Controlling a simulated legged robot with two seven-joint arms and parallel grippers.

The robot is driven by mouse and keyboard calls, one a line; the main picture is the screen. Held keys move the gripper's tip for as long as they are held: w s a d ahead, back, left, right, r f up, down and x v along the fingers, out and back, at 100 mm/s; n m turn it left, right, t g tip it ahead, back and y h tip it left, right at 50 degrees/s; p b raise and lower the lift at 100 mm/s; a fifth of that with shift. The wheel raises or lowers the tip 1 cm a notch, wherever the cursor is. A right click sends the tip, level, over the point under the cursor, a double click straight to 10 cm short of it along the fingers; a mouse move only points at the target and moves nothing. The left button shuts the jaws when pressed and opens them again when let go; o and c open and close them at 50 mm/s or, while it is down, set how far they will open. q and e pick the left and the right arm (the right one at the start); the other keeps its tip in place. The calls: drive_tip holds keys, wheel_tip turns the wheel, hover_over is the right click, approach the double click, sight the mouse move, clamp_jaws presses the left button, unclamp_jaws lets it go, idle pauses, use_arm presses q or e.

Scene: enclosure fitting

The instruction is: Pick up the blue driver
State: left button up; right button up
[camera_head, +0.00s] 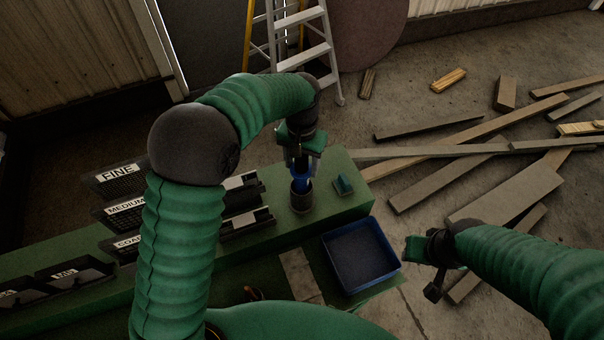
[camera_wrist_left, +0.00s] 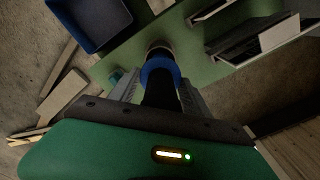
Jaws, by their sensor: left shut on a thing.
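The blue driver (camera_head: 301,181) stands upright on the green bench, its lower end in or at a dark round holder (camera_head: 301,202). My left gripper (camera_head: 300,160) is above it and shut on its upper part. In the left wrist view the driver's blue collar (camera_wrist_left: 160,70) shows between the two fingers; its far end is partly hidden. My right gripper (camera_head: 436,265) hangs to the right of the bench, away from the driver; its jaws are too dark and small to read.
The green bench (camera_head: 345,205) carries a blue tray (camera_head: 374,228), a small teal block (camera_head: 343,185) and black bins labelled FINE (camera_head: 118,172), MEDIUM (camera_head: 125,207) and COARSE, partly hidden. Planks (camera_head: 430,184) litter the floor at right. A stepladder (camera_head: 300,45) stands behind.

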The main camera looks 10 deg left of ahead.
use_arm(q)
drive_tip(key=shift+s+r, duration=0.1)
clamp_jaws()
drive_tip(key=shift+r, duration=0.1)
drive_tip(key=shift+r, duration=0.6)
wheel_tip(320, 180, up, 20)
drive_tip(key=shift+f+p, duration=0.15)
drive_tip(key=shift+p, duration=0.25)
